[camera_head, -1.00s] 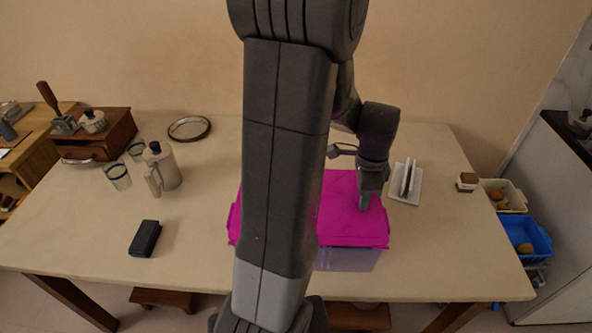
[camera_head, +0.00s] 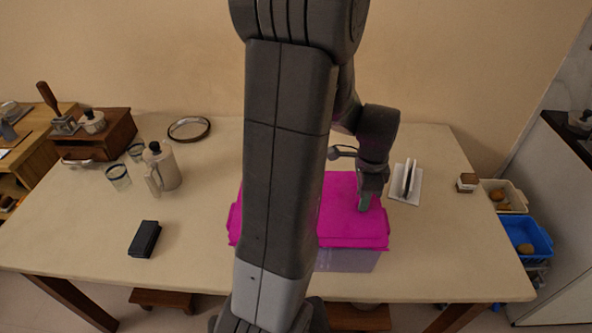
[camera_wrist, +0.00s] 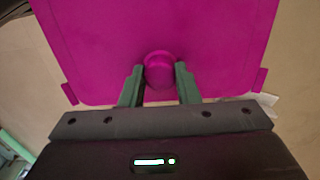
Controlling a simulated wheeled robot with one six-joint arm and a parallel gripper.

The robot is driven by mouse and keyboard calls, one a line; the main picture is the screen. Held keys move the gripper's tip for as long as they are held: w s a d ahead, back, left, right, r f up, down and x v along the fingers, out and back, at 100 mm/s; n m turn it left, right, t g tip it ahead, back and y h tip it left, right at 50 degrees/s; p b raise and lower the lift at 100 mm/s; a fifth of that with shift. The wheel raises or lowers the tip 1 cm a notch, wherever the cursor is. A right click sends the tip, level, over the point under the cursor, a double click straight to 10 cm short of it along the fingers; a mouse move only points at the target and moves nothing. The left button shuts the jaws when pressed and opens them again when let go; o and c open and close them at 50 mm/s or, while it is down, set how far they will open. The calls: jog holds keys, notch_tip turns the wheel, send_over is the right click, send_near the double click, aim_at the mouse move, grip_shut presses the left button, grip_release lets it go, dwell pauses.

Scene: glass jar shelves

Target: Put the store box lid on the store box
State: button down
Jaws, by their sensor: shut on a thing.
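The store box lid (camera_head: 345,225) is a bright magenta panel with side tabs, partly hidden behind my arm in the head view. The store box (camera_head: 347,260) is a greyish see-through box on the table, directly under the lid. The lid looks level over the box; I cannot tell whether it is fully seated. In the wrist view, my gripper (camera_wrist: 160,88) is shut on the lid's round magenta knob, one finger on each side. The lid (camera_wrist: 160,25) fills most of that view.
A white holder (camera_head: 405,184) with upright thin items stands right of the lid. A small brown-and-white jar (camera_head: 467,182) is near the right edge. A black case (camera_head: 145,238), a moka pot (camera_head: 161,167) and glasses (camera_head: 118,176) are at left.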

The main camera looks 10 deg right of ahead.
jog(key=shift+f+b, duration=0.4)
jog(key=shift+f, duration=0.15)
jog(key=c, duration=1)
grip_release()
jog(key=shift+r, duration=0.1)
jog(key=shift+r+p, duration=3.2)
jog(key=shift+r, duration=0.75)
